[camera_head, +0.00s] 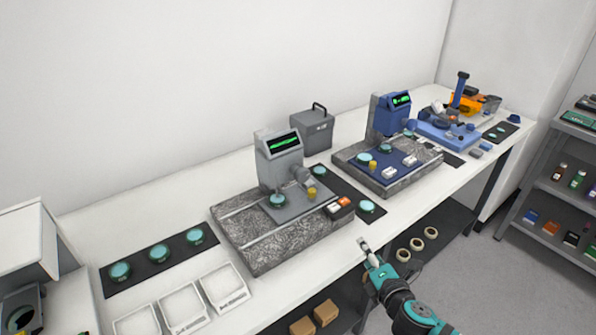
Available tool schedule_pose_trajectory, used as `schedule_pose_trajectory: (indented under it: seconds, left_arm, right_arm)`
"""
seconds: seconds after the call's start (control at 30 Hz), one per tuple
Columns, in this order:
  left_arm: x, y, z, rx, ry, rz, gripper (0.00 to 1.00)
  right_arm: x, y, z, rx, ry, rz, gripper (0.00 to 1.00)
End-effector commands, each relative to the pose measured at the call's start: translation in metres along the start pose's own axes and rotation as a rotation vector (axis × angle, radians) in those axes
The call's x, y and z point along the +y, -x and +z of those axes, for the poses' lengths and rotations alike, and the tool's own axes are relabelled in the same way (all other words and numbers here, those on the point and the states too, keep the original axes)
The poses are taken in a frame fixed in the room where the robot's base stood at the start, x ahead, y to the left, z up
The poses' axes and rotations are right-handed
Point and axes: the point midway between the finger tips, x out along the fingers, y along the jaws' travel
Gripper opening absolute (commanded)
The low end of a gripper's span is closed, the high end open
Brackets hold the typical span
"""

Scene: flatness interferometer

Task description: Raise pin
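No part can be made out for certain as the pin. The grey interferometer (279,163) stands on a speckled stone slab (250,254) at the middle of the bench, with a lit green display. At its foot are a teal disc (278,200), a small yellow knob (311,194) and a round grey side knob (301,174). A similar blue instrument (386,117) stands on a second slab further right. My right gripper (365,250) is at the bench's front edge, right of the grey slab and apart from it. Its fingers are too small to read. My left gripper is out of view.
A dark mat with teal discs (137,283) and white trays (182,306) lie on the bench at left. A small box with orange and white buttons (341,207) sits at the grey slab's right edge. A grey case (312,130) stands behind. Shelves (567,165) stand at right.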

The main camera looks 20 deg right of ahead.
Motion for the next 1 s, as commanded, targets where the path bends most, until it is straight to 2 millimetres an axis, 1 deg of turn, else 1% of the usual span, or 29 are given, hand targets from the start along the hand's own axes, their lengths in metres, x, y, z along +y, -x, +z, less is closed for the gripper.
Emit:
schedule_pose_trajectory:
  seconds: [0.03, 0.1, 0.2, 0.23, 0.3, 0.4, 0.47, 0.57, 0.67, 0.8, 1.0]
  left_arm:
    - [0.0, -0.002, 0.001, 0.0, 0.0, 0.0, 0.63]
    - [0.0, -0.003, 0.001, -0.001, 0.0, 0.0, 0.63]
    - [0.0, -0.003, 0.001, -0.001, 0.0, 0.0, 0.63]
    - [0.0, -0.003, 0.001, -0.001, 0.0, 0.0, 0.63]
    - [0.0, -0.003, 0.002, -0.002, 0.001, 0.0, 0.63]
    - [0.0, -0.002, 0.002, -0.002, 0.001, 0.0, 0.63]
    - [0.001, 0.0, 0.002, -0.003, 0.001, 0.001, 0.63]
    - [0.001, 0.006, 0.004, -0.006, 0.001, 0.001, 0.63]
    - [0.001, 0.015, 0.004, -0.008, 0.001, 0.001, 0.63]
    - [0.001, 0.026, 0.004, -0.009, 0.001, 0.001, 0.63]
    - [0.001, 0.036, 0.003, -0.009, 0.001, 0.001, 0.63]
  right_arm:
    - [0.041, 0.004, 0.01, 0.0, 0.171, 0.113, 0.62]
    - [0.082, 0.007, 0.016, 0.003, 0.45, 0.255, 0.62]
    - [0.118, 0.014, 0.016, 0.003, 0.789, 0.41, 0.62]
    - [0.125, 0.016, 0.015, 0.001, 0.871, 0.446, 0.62]
    - [0.136, 0.02, 0.012, -0.003, 1.021, 0.508, 0.62]
    - [0.144, 0.023, 0.01, -0.008, 1.127, 0.552, 0.62]
    - [0.147, 0.021, 0.009, -0.011, 1.145, 0.559, 0.62]
    - [0.153, 0.012, 0.008, -0.013, 1.14, 0.558, 0.62]
    - [0.163, -0.002, 0.004, -0.013, 1.137, 0.559, 0.62]
    - [0.176, -0.029, -0.004, -0.012, 1.136, 0.558, 0.62]
    - [0.192, -0.068, -0.018, -0.011, 1.134, 0.557, 0.62]
